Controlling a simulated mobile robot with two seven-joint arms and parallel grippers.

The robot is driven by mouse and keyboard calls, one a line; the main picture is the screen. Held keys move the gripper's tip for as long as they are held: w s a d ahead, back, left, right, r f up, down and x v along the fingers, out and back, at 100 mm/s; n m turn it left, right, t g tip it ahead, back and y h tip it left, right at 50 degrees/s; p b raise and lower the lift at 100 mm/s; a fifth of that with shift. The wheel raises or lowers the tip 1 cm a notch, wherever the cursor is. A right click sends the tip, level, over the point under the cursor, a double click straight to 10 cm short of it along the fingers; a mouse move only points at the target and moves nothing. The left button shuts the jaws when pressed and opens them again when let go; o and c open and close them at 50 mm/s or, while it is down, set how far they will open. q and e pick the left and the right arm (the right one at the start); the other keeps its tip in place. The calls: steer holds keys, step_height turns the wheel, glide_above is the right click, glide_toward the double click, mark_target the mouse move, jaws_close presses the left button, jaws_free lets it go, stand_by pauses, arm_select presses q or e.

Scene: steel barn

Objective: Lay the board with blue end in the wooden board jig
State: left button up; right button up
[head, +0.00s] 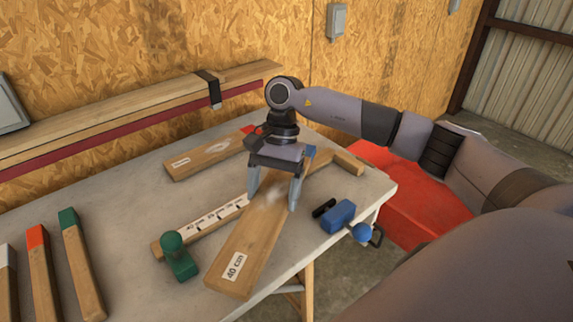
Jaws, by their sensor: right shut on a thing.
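The board with the blue end (240,255) is a wooden plank with a "40 cm" label at its near end and blue paint at its far end. My right gripper (274,196) is shut on it, with one finger along each side. The board slants across the wooden board jig (211,218), a strip with white marked labels, and hides its middle. A wooden piece (348,163) sticks out to the right behind the board and may belong to the jig. I cannot tell whether the board touches the jig. My left gripper is not in view.
A green clamp (181,263) is at the jig's left end; a blue clamp (340,216) is near the table's right edge. A red-ended board (208,157) lies behind. Boards with green (84,270) and red-orange (43,275) ends lie left. The table (125,210) is clear between.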

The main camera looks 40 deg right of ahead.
mark_target(284, 182)
steer(key=d+m, duration=0.1)
steer(key=m, duration=0.1)
steer(key=w+d+r+m+t, duration=0.1)
steer(key=d+m, duration=0.1)
steer(key=w+d+m+t+p, duration=0.1)
steer(key=m, duration=0.1)
steer(key=shift+d+r+y, duration=0.2)
steer(key=shift+d+y, duration=0.15)
steer(key=shift+y, duration=0.05)
steer(key=shift+f, duration=0.6)
step_height(284, 182, down, 4)
steer(key=shift+r+b, duration=0.1)
steer(key=shift+b, duration=0.7)
steer(key=shift+f+b, duration=0.35)
steer(key=shift+f, duration=0.55)
steer(key=shift+f+b, duration=0.6)
steer(key=o, duration=1.2)
steer(key=shift+r, duration=0.1)
